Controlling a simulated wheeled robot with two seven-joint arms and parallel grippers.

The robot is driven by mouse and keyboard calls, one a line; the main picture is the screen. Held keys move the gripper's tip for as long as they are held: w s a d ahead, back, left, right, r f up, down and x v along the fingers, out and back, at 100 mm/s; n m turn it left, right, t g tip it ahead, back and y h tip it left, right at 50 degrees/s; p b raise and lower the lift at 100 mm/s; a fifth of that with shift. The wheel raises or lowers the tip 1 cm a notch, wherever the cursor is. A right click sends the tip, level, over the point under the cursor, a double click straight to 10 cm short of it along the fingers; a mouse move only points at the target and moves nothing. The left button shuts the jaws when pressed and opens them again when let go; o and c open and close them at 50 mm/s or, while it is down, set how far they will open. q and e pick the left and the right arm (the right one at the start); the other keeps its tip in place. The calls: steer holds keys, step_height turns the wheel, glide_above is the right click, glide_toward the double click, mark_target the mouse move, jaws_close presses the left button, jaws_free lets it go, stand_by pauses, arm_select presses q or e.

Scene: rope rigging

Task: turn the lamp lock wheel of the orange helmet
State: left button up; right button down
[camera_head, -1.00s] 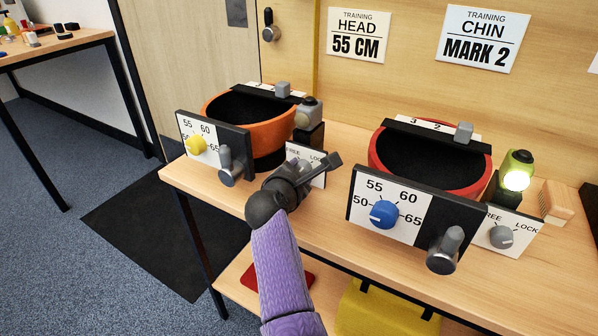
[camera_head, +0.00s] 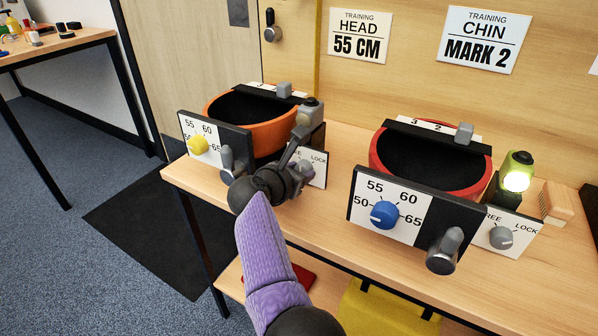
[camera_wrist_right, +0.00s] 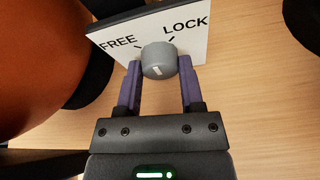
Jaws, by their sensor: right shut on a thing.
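The orange helmet (camera_head: 272,139) stands at the left of the bench. Its lamp lock wheel (camera_wrist_right: 160,62) is a small grey knob with a white mark, on a white plate marked FREE at left and LOCK at right. In the right wrist view my right gripper (camera_wrist_right: 160,72) has a finger on each side of the wheel and is shut on it. The white mark shows on the knob's face. In the head view my right gripper (camera_head: 303,172) largely covers the wheel. The helmet's grey unlit lamp (camera_head: 311,110) is partly behind my gripper. My left gripper is not in view.
The red helmet (camera_head: 377,157), with a lit lamp (camera_head: 516,178), blue dial (camera_head: 384,215) and grey crank (camera_head: 445,250), stands to the right. The orange helmet's yellow dial (camera_head: 198,145) and grey crank (camera_head: 230,161) are left of my gripper. Bare bench shows between the helmets.

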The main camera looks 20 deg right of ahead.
mark_target(301, 166)
steer(key=shift+n, duration=0.3)
stand_by(0.4)
steer(key=shift+c, duration=1.1)
jaws_free()
steer(key=p+v, duration=0.2)
steer(key=r+p+v, duration=0.1)
steer(key=p+v, duration=0.1)
steer(key=v, duration=0.1)
steer(key=shift+w+d, duration=0.15)
steer(key=shift+w, duration=0.1)
steer(key=v, duration=0.1)
steer(key=p+v, duration=0.1)
steer(key=v, duration=0.1)
steer(key=p+v, duration=0.1)
steer(key=shift+s+a+f, duration=0.2)
steer(key=shift+a, duration=0.15)
steer(key=shift+s+a, duration=0.15)
steer(key=shift+a, duration=0.05)
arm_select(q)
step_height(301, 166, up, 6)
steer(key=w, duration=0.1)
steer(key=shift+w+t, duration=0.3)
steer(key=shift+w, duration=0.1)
arm_select(e)
steer(key=shift+f, duration=0.1)
